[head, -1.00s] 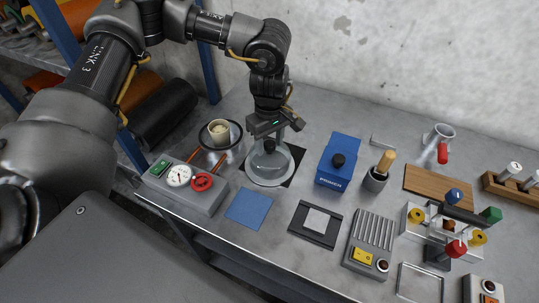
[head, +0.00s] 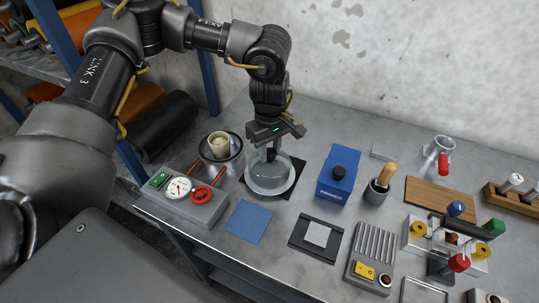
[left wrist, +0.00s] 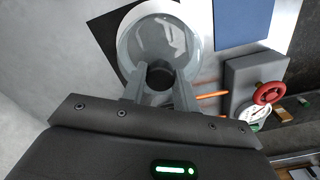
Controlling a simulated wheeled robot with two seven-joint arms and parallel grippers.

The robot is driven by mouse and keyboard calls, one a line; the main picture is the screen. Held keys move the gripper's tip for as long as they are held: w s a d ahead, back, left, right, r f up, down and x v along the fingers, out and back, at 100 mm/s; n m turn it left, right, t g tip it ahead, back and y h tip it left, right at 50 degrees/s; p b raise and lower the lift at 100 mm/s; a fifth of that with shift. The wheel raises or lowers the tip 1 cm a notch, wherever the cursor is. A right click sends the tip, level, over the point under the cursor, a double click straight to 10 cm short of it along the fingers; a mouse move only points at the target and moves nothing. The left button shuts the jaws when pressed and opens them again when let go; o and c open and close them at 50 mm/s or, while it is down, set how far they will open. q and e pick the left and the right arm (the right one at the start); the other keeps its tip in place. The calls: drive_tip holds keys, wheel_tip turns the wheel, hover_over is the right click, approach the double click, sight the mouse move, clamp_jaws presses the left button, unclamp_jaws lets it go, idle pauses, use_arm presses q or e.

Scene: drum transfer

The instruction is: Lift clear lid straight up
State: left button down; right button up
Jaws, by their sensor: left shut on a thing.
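The clear lid (head: 268,180) is a round, see-through dome with a black knob (head: 271,154) on top. It stands over a pale round base on a black square mat (head: 294,180). My left gripper (head: 272,146) comes down from above and is shut on the knob. In the left wrist view the lid (left wrist: 183,38) shows at the top centre, with the knob (left wrist: 160,76) between the fingers (left wrist: 160,88). I cannot tell whether the lid's lower rim touches its base. My right gripper is not in view.
A pump box with gauge and red handwheel (head: 185,200) and a metal pot (head: 222,158) stand close on the left. A blue box (head: 338,172) stands to the right. A blue square (head: 248,222) lies in front. The wall is behind.

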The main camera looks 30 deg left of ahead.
use_arm(q)
drive_tip(key=s+d+r+b, duration=0.2)
drive_tip(key=s+r, duration=0.3)
drive_tip(key=s, duration=0.1)
drive_tip(key=s+d+r+b, duration=0.2)
drive_tip(key=s+r, duration=0.4)
drive_tip(key=s, duration=0.1)
drive_tip(key=shift+s+d+r, duration=0.2)
drive_tip(key=shift+d+r, duration=0.05)
drive_tip(key=shift+d, duration=0.15)
